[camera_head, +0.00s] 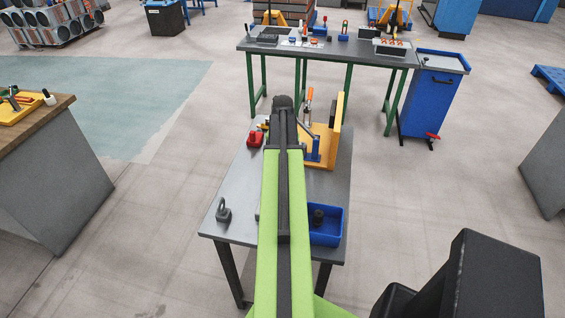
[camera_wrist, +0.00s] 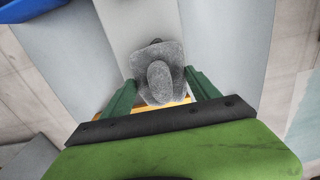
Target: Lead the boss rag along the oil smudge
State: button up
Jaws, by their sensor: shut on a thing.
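In the wrist view my gripper (camera_wrist: 160,92) is shut on the boss rag (camera_wrist: 170,57), a grey speckled pad with a raised oval knob. One green finger is on each side of the knob. The pad lies over or just above a light grey surface; I cannot tell whether it touches. A small dark patch (camera_wrist: 156,41) shows at the pad's far edge; I cannot tell whether it is the oil smudge. In the head view my arm hides the gripper and the rag.
The grey table (camera_head: 239,190) bears a blue bin (camera_head: 334,237) with a dark part inside, a grey eyebolt (camera_head: 223,213), a red item (camera_head: 255,139) and an orange angle fixture (camera_head: 334,128) with a clamp. A green-legged bench (camera_head: 345,58) stands behind.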

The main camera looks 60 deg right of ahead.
jog(key=shift+f+b, duration=0.85)
jog(key=shift+f, duration=0.15)
jog(key=a, duration=0.2)
jog(key=s+a, duration=0.1)
jog(key=a, duration=0.1)
jog(key=s+a, duration=0.1)
jog(key=a, duration=0.1)
jog(key=shift+a, duration=0.2)
notch_tip(320, 180, up, 3)
jog(key=p, duration=0.2)
jog(key=shift+d+p, duration=0.15)
jog(key=shift+p, duration=0.15)
jog(key=shift+f+b, duration=0.3)
jog(key=shift+f, duration=0.05)
jog(key=shift+r, duration=0.1)
